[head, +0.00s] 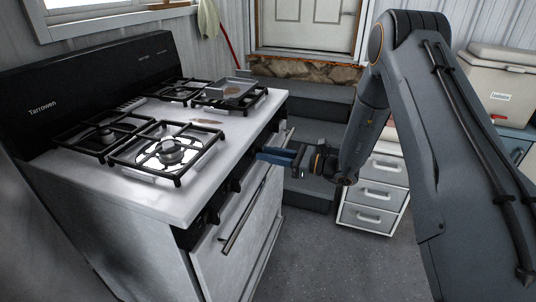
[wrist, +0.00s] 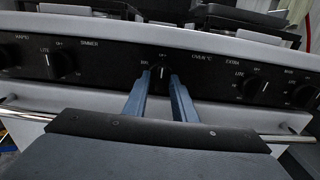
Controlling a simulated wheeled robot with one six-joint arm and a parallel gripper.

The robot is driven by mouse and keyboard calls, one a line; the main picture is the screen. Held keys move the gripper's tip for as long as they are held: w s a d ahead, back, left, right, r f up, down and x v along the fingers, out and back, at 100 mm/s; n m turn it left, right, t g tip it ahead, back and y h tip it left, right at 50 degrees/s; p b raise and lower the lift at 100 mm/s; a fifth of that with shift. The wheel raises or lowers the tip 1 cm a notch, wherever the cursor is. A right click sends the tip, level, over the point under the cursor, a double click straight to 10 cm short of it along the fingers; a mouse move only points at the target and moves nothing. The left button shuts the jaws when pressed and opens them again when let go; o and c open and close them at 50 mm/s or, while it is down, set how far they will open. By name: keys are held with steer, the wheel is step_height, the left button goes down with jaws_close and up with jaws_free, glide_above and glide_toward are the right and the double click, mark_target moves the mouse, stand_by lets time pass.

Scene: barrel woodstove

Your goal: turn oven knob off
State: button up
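The stove (head: 150,200) is white with a black back panel. In the wrist view, a dark knob (wrist: 160,72) sits at the middle of its black control panel, left of the "OVEN °C" lettering. It has a pale pointer line, seen between my fingers; its exact setting is too small to read. My gripper (wrist: 161,77) has its two blue fingers apart, one on each side of this knob. I see no clear contact. In the head view, my gripper (head: 262,155) reaches the stove's front edge from the right, and the knob there is hidden.
More knobs (wrist: 63,65) (wrist: 253,86) stand on both sides along the panel. The oven door handle (head: 243,217) runs below them. Burner grates (head: 168,152) and a small pan (head: 231,91) are on the stovetop. White drawers (head: 372,192) stand behind my arm; open floor lies in front.

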stand_by(0.3)
steer(key=b+v, duration=0.1)
steer(key=v, duration=0.6)
steer(key=shift+s+d+r, duration=0.1)
steer(key=shift+d, duration=0.25)
steer(key=s+a+r+n+g+h, duration=0.2)
steer(key=s+n+g+h, duration=0.65)
steer(key=s, duration=1.05)
steer(key=shift+s+d+r+n+t+h+p, duration=0.15)
steer(key=shift+s+d+r+n+t+h, duration=0.3)
steer(key=shift+s+d+n+h, duration=1.3)
steer(key=shift+s+d+r+n+t+h+p, duration=0.1)
steer(key=shift+s+d+r+n+t+h, duration=0.3)
steer(key=shift+s+d+n+h, duration=1.35)
steer(key=shift+s+d+r+n+t+h+p, duration=0.25)
steer(key=shift+s+d+r+n+h, duration=0.45)
steer(key=shift+s+d+n, duration=2)
